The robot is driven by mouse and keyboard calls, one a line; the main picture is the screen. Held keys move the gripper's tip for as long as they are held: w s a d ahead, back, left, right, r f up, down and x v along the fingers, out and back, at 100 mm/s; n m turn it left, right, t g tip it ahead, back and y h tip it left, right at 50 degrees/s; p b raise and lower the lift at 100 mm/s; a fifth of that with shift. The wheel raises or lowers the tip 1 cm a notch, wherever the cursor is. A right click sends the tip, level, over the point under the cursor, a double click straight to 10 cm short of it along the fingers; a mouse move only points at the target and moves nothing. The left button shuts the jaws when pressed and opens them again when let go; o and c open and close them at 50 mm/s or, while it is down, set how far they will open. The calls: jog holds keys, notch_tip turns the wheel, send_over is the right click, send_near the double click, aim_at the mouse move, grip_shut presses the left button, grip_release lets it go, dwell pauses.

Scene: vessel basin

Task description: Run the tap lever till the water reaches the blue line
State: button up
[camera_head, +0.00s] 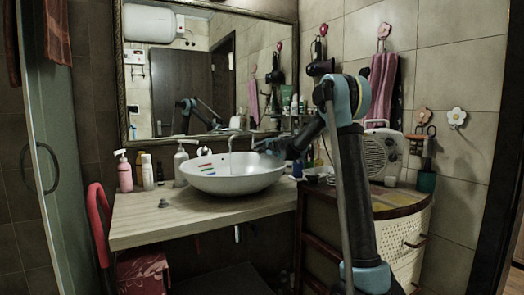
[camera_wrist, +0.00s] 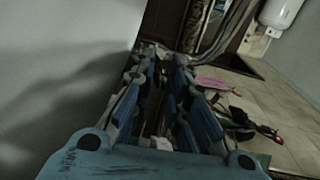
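The white vessel basin (camera_head: 240,181) stands on the wooden counter. Coloured line marks (camera_head: 206,169) show on its inner left wall; red and green stand out, and the blue one is too small to make out. The slim metal tap (camera_head: 231,143) rises behind the basin; I cannot pick out its lever clearly. No running water or water level is discernible. My gripper (camera_head: 266,147) is above the basin's back right rim, close to the tap. In the wrist view my gripper (camera_wrist: 165,58) shows a dark gap between its blue-padded fingers, with nothing clearly held.
A pink bottle (camera_head: 125,174) and white pump bottles (camera_head: 181,165) stand left of the basin. A radio (camera_head: 382,156) sits on the cabinet at right, near my arm. The mirror (camera_head: 205,75) is behind. The counter's front left is mostly clear.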

jog(key=v, duration=1.2)
dwell(6.5)
